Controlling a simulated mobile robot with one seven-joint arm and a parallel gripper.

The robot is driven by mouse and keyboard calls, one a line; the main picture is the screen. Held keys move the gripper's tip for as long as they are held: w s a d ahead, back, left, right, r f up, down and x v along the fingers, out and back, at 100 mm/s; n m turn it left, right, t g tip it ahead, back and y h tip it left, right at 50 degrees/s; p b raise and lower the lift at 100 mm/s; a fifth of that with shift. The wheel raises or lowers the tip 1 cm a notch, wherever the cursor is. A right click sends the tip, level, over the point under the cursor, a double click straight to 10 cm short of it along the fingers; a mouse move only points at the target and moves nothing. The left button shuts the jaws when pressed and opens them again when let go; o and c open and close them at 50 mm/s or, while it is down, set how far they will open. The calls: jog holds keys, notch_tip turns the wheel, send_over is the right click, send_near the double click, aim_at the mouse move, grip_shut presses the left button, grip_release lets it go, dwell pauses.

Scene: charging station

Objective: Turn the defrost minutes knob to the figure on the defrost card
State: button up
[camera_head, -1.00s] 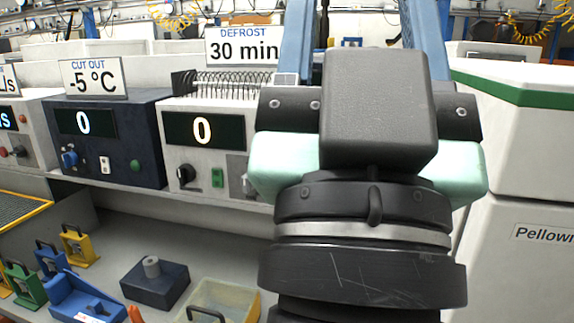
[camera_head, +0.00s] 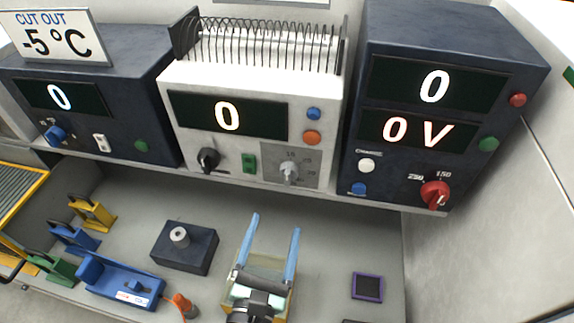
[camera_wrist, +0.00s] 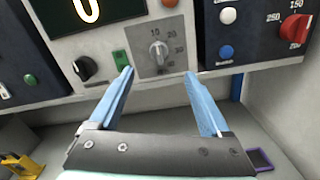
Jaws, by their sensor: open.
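The white unit (camera_head: 185,83) with a wire rack on top has a display reading 0. On its front are a black knob (camera_head: 208,159), a green switch (camera_head: 249,163) and a grey knob (camera_head: 289,172) on a grey scale plate. The grey knob also shows in the wrist view (camera_wrist: 158,51), with scale figures around it. The defrost card is out of view now, apart from what may be its lower edge at the top. My gripper (camera_head: 276,222) is open and empty, below and in front of the white unit. In the wrist view its blue fingers (camera_wrist: 160,85) point toward the grey knob, apart from it.
A dark unit with a red knob (camera_head: 435,194) stands right, and another dark unit (camera_head: 120,75) with the -5 °C card (camera_head: 55,38) left. Below are a dark block (camera_head: 184,248), blue and yellow padlock-like pieces (camera_head: 92,212), and a purple-framed pad (camera_head: 367,286).

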aim_at(287, 181)
jog(key=shift+n, duration=0.4)
jog(key=p+x, duration=0.1)
jog(key=x, duration=0.7)
jog(key=f+p+x, duration=0.1)
jog(key=x, duration=0.3)
jog(key=shift+w+a+p, duration=0.15)
jog(key=shift+w+p, duration=0.15)
jog(key=shift+w, duration=0.1)
jog(key=shift+c, duration=0.2)
grip_shut()
